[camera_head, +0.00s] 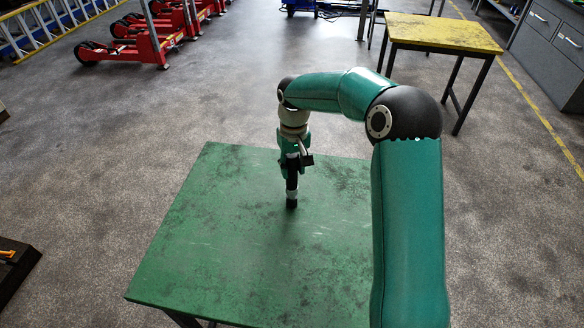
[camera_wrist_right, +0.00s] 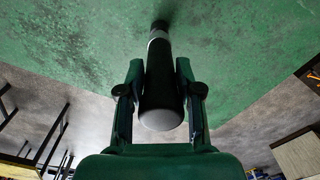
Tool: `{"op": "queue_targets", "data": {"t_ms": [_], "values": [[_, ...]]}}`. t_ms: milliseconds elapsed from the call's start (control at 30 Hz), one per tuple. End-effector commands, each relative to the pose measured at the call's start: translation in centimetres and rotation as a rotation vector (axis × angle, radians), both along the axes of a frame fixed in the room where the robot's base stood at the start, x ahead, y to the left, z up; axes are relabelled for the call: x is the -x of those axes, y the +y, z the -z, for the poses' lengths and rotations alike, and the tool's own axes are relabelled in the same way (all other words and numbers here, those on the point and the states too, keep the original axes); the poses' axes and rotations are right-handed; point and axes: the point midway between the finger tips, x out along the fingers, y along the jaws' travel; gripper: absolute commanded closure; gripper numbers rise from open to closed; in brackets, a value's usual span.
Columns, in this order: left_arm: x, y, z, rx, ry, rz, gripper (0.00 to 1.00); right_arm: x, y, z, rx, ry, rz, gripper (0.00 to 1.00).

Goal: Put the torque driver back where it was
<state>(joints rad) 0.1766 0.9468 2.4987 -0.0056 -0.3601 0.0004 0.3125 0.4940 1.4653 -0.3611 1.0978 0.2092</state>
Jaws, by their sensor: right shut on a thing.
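The torque driver (camera_head: 292,184) is a dark cylinder with a light band near its lower end. It looks upright over the green table (camera_head: 190,245), with its lower tip at or just above the top; I cannot tell if it touches. My right gripper (camera_head: 291,163) points down and is shut around the driver's upper part. In the right wrist view the driver (camera_wrist_right: 160,90) lies between the two fingers of the gripper (camera_wrist_right: 160,88), its rounded end toward the camera and its tip toward the table. My left gripper is not in view.
The rest of the green table top is bare. A yellow-topped table (camera_head: 445,33) stands at the back right, with grey drawers (camera_head: 550,40) beside it. Red trolley jacks (camera_head: 150,42) stand at the back left. A dark box (camera_head: 14,268) with something orange sits at the left edge.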

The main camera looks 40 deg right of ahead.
Motion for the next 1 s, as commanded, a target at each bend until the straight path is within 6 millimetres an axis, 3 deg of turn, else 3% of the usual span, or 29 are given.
{"op": "queue_targets", "data": {"t_ms": [100,133,267,667,1000], "values": [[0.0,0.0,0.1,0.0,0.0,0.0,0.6,0.0,0.0,0.0,0.001,-0.003,0.001,1.0],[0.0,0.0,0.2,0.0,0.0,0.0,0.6,0.0,0.0,0.2,0.0,0.0,0.0,0.64],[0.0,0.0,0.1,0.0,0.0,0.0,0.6,0.0,0.0,0.1,0.0,0.0,0.001,0.42],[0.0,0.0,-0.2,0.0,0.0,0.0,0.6,0.0,-0.1,-0.4,0.0,-0.001,0.001,0.4],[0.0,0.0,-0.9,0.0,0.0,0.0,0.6,-0.1,-0.2,-5.7,0.003,-0.006,0.003,0.4]]}}
